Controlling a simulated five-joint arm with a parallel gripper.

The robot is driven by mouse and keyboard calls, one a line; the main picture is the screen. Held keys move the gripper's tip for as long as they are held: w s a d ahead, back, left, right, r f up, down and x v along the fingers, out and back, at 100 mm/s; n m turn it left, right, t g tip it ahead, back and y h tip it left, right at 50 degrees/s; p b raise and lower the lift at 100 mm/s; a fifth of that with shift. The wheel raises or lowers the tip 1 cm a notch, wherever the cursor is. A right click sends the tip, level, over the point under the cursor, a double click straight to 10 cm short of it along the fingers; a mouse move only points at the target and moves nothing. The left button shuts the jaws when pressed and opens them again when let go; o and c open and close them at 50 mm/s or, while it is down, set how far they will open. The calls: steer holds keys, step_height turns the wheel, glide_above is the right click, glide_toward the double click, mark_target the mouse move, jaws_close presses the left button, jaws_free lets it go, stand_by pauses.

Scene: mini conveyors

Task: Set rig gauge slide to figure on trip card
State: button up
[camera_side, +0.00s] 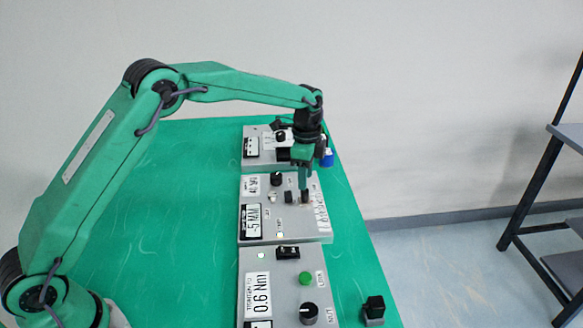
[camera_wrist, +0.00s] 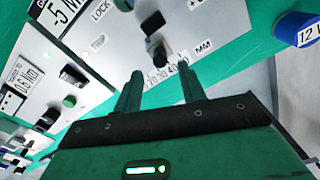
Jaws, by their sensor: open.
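The gauge box (camera_side: 285,235) is the middle grey box in the side view. A card on it (camera_side: 251,221) reads "-5 MM"; the card also shows in the wrist view (camera_wrist: 62,12). The black slide knob (camera_wrist: 156,50) stands over a printed millimetre scale (camera_wrist: 163,75), partly hidden by my fingers. I cannot read the slide's exact setting. My gripper (camera_wrist: 161,84) is open and empty, its fingers just short of the knob in the wrist view. In the side view my gripper (camera_side: 304,190) is low over the box's right part; contact cannot be told.
A box with a "0.6 Nm" card (camera_side: 261,294), green button (camera_side: 306,278) and black knob (camera_side: 308,313) stands nearer. Another grey box (camera_side: 256,147) stands behind. The green table (camera_side: 185,220) is clear left of the boxes.

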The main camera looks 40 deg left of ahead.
steer(key=shift+r, duration=1.2)
steer(key=shift+s+a+r, duration=0.15)
steer(key=shift+s+r, duration=0.1)
steer(key=shift+r, duration=0.3)
steer(key=s+a+r+n+t, duration=0.35)
steer(key=s+r+n, duration=0.35)
steer(key=s+r, duration=0.75)
steer(key=s+a+f+n+t, duration=0.1)
steer(key=s+n, duration=0.2)
steer(key=s, duration=0.7)
steer(key=s+a+f+n+t, duration=0.1)
steer(key=s+a+f+n, duration=0.1)
steer(key=s, duration=0.8)
steer(key=shift+s+a+n, duration=0.15)
steer(key=shift+a+n, duration=0.15)
steer(key=shift+n, duration=0.5)
